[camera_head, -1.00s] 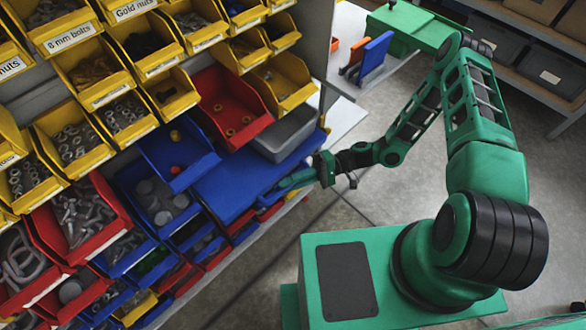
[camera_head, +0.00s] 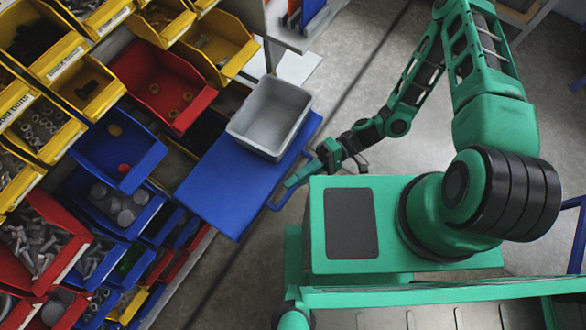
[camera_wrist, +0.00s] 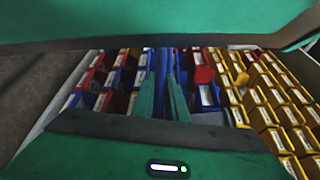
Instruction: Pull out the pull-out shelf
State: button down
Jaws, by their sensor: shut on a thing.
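The pull-out shelf (camera_head: 215,190) is a flat blue board that sticks out from the bin rack in the head view. A grey open bin (camera_head: 270,117) stands on its far part. My gripper (camera_head: 285,190) is at the shelf's outer edge, shut on the blue handle (camera_head: 276,204) there. In the wrist view, my gripper's two green fingers (camera_wrist: 162,98) are close together in front of the blue shelf, of which only a narrow strip shows. The fingers hide the handle there.
The rack with yellow, red and blue bins (camera_head: 110,145) of hardware fills the left side. A white side table (camera_head: 300,35) stands at the top. Open grey floor (camera_head: 370,50) lies right of the shelf. My base is close to the shelf's outer edge.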

jog(key=shift+w+d+f, duration=0.1)
jog(key=shift+w, duration=0.05)
jog(key=c, duration=1.9)
grip_release()
jog(key=shift+o, duration=0.7)
jog(key=f+v, duration=0.1)
jog(key=v, duration=0.9)
jog(key=shift+w+d+r, duration=0.25)
jog(key=shift+d+r, duration=0.1)
jog(key=shift+r, duration=0.2)
